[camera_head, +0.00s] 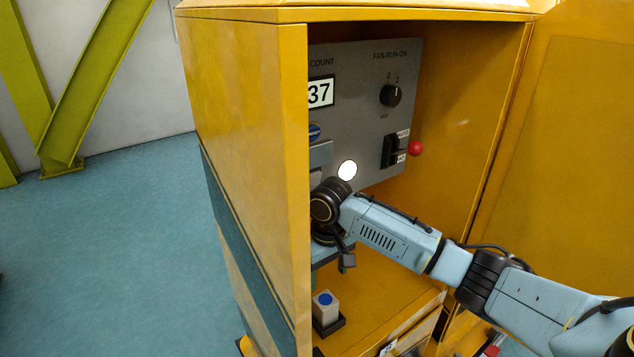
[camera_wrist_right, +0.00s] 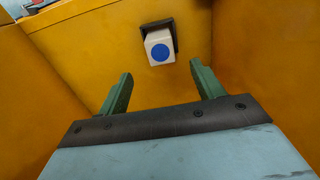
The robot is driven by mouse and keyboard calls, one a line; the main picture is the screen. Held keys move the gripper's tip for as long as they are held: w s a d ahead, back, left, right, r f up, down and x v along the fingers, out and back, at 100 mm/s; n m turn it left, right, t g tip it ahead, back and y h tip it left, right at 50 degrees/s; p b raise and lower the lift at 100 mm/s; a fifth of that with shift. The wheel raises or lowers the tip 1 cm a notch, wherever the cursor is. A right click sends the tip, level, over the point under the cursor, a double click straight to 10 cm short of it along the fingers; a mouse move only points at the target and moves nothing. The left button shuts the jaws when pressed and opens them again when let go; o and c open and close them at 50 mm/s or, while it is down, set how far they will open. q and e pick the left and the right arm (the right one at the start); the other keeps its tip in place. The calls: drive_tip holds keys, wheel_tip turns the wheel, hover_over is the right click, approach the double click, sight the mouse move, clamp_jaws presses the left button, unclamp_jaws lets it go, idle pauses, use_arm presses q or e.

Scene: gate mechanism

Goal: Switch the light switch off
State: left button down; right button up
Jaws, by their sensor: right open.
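On the grey panel (camera_head: 365,110) inside the yellow cabinet is a black switch (camera_head: 389,151) with small white labels beside it. A red ball knob (camera_head: 415,148) stands just right of it. I cannot read the labels or tell the switch's position. A round white lamp (camera_head: 347,170) glows lower left of the switch. My right arm reaches into the cabinet below the panel, with its wrist at the left wall. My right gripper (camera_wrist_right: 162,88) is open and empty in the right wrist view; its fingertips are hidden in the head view. My left gripper is out of view.
A white block with a blue dot (camera_head: 325,310) sits in a black holder on the cabinet floor; it also shows ahead of the fingers in the wrist view (camera_wrist_right: 159,46). The left wall (camera_head: 250,150) bounds the space. A black knob (camera_head: 390,95) is above the switch.

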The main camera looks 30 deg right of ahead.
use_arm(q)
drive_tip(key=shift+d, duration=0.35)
